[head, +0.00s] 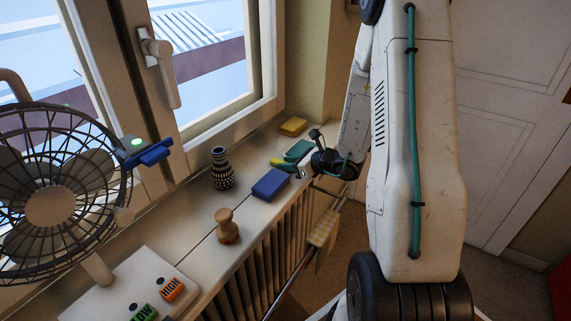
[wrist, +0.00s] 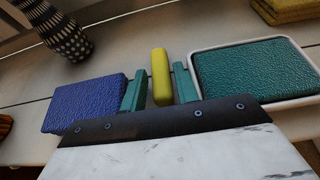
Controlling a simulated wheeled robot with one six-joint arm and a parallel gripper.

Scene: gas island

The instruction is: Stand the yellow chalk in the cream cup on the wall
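The yellow chalk (wrist: 160,76) lies on the sill, between the two teal fingers of my gripper (wrist: 158,90) in the wrist view. The fingers are open, with a narrow gap on each side of the chalk. In the head view the chalk (head: 281,164) shows as a small yellow piece beside the end of my arm; the fingers are hard to make out there. I cannot make out a cream cup on the wall in either view.
A blue block (wrist: 85,103) lies left of the fingers, and a pale-rimmed tray with a green pad (wrist: 255,70) right of them. A patterned vase (head: 221,170), wooden knob-shaped piece (head: 227,227), yellow block (head: 293,127) and wire fan (head: 50,205) stand along the sill.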

